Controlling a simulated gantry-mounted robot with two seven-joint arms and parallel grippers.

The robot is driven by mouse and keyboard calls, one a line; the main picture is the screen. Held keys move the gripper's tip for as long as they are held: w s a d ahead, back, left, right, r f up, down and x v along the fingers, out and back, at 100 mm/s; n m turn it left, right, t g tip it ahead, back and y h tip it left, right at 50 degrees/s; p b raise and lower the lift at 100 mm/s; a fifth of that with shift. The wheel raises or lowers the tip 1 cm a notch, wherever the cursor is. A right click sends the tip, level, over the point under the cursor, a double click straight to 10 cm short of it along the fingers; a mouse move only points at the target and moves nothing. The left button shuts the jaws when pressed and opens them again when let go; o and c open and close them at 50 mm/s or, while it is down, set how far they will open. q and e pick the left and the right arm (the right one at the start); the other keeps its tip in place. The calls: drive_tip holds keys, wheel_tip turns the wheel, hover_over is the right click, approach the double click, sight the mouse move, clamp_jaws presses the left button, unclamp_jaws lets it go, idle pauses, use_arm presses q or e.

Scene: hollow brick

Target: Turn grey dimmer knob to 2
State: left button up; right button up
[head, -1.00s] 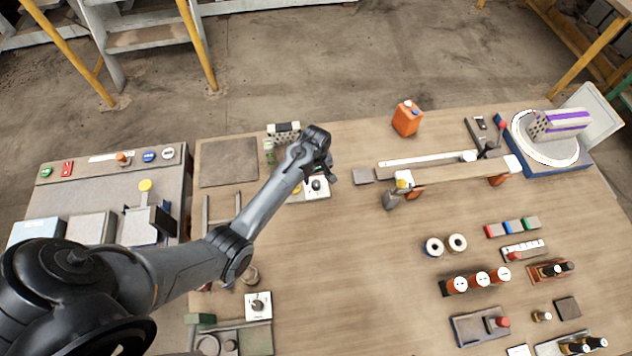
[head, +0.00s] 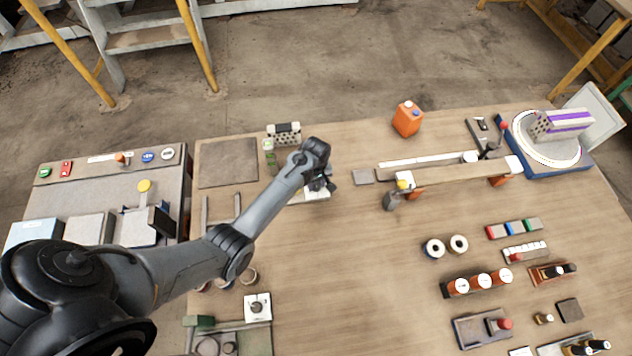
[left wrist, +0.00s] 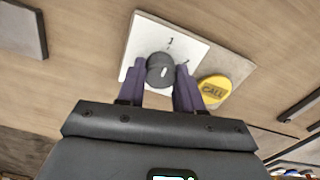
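The dark grey dimmer knob (left wrist: 160,71) sits on a white plate (left wrist: 140,35) marked 1 and 2. Its pale pointer line points roughly toward the 1. My left gripper (left wrist: 160,82) has one finger on each side of the knob, very close to it; whether both fingers press on it I cannot tell. In the head view my left gripper (head: 322,184) is over the white plate (head: 318,195) and hides the knob. My right gripper is not in view.
A yellow CALL button (left wrist: 214,90) lies just right of the knob. A speaker-like box (head: 284,133) and a green-capped bottle (head: 269,152) stand behind. A flat grey block (head: 363,177) lies to the right. Another knob on a white plate (head: 257,306) is nearer the front. The table's middle is clear.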

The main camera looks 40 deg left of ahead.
use_arm(q)
drive_tip(key=c, duration=0.4)
drive_tip(key=shift+r, duration=0.1)
drive_tip(key=shift+r+m+p, duration=0.1)
drive_tip(key=shift+m+p, duration=0.7)
drive_tip(key=shift+p, duration=0.1)
drive_tip(key=m+p, duration=0.1)
drive_tip(key=m, duration=0.1)
drive_tip(key=shift+m+p, duration=0.3)
drive_tip(key=shift+p, duration=0.1)
drive_tip(key=m+p, duration=0.1)
drive_tip(key=m, duration=0.2)
drive_tip(key=shift+m+p, duration=0.3)
drive_tip(key=shift+f+m+p, duration=0.2)
drive_tip(key=shift+m+p, duration=0.3)
drive_tip(key=shift+m, duration=1.4)
drive_tip(key=shift+d, duration=0.1)
